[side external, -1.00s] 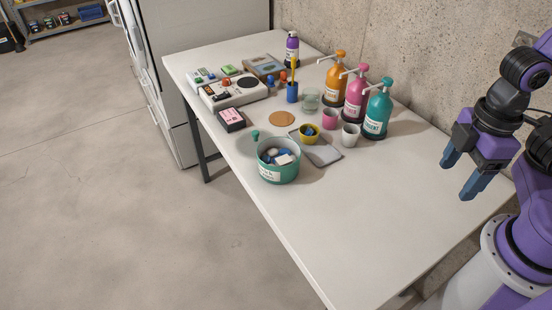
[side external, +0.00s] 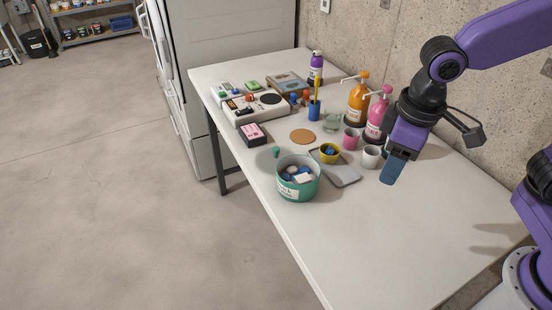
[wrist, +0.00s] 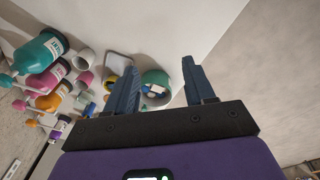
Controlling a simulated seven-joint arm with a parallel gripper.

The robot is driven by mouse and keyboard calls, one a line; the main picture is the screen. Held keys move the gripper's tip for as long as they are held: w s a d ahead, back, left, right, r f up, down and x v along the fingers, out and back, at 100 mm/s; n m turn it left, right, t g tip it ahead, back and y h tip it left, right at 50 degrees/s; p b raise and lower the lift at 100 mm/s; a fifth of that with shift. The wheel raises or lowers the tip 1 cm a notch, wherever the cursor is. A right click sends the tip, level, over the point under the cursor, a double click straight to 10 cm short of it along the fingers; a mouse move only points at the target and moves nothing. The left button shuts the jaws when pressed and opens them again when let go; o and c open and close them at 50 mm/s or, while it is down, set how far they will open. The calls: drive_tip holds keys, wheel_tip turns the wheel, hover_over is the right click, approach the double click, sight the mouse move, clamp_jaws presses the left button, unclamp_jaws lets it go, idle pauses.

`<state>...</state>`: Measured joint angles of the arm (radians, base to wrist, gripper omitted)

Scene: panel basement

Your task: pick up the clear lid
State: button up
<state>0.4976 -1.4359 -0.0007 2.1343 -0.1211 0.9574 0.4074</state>
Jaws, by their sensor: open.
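The clear lid (side external: 268,160) is hard to see. It seems to be a see-through disc with a small teal knob, lying on the table just left of and behind the teal pot (side external: 298,187). The pot is open at the top and holds blue and white pieces; it also shows between the fingers in the wrist view (wrist: 146,102). I cannot make out the lid in the wrist view. My gripper (side external: 393,170) is above the table, right of the pot and apart from it. Its fingers are spread and empty in the wrist view (wrist: 160,75).
A grey tray (side external: 345,179) with a yellow cup (side external: 329,149) lies right of the pot. White (side external: 371,158) and pink cups and pump bottles (side external: 357,100) stand behind. A black-and-pink box (side external: 252,135) is behind the lid. The table's front right is clear.

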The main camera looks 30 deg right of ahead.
drive_tip(key=w+a+m+t+h, duration=0.1)
drive_tip(key=w+a+m, duration=0.3)
drive_tip(key=w, duration=0.4)
drive_tip(key=w+a+m, duration=0.3)
drive_tip(key=w+a, duration=0.2)
drive_tip(key=w, duration=0.3)
drive_tip(key=m+t+h, duration=0.1)
drive_tip(key=m+h, duration=0.1)
drive_tip(key=m, duration=0.5)
approach(276, 149)
drive_tip(key=f, duration=0.2)
drive_tip(key=w+d+f, duration=0.1)
drive_tip(key=shift+d+m, duration=0.1)
drive_tip(key=shift+m, duration=0.2)
drive_tip(key=shift+a+x, duration=0.1)
drive_tip(key=shift+x, duration=1.45)
drive_tip(key=shift+a+x, duration=0.15)
drive_tip(key=shift+x, duration=1.4)
clamp_jaws()
